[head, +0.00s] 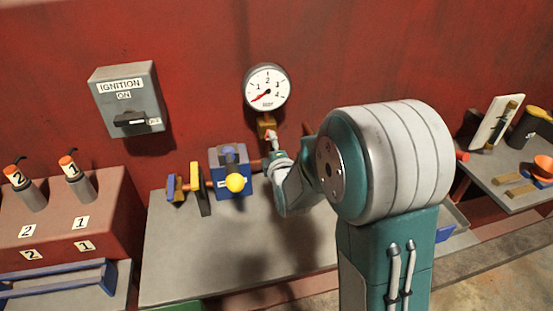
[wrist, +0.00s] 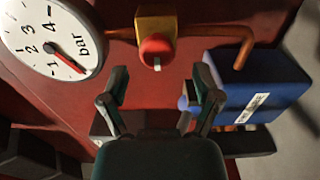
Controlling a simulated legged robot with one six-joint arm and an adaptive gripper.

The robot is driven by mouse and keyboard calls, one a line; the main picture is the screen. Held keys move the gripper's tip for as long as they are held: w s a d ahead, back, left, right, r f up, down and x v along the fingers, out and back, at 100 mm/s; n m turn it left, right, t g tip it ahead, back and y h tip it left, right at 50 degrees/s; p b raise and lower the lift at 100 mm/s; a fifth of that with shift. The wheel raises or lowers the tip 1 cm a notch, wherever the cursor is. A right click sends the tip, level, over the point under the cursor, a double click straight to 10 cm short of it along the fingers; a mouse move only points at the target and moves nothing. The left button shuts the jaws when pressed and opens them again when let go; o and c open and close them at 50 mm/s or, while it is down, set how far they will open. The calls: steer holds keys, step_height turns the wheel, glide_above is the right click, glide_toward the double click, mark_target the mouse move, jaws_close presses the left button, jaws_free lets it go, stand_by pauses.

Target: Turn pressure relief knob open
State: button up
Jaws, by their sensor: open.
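The pressure relief knob (wrist: 156,50) is red with a pale mark on its face. It sits on a brass block (wrist: 156,22) at the pipe beside the gauge. In the head view the brass block (head: 265,121) shows just below the gauge, and the knob is largely hidden by my arm. My gripper (wrist: 160,86) is open and empty, its two fingers spread to either side of the knob's line. The knob shows beyond the fingertips and does not appear to be between them. The pressure gauge (head: 267,87) is round and white with a red needle near the low end.
A copper pipe (wrist: 210,31) runs from the brass block. An ignition switch box (head: 127,100) hangs on the red wall at upper left.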

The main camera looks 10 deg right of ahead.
steer(key=s, duration=0.8)
steer(key=shift+s+a, duration=0.15)
steer(key=s+r+m+g, duration=0.2)
steer(key=s+m+g, duration=0.4)
steer(key=s+m, duration=0.3)
steer(key=s+r+m+g, duration=0.3)
steer(key=s+m+g, duration=0.3)
steer(key=s, duration=1)
steer(key=m, duration=0.3)
steer(key=shift+d+r, duration=0.3)
steer(key=shift+d, duration=0.05)
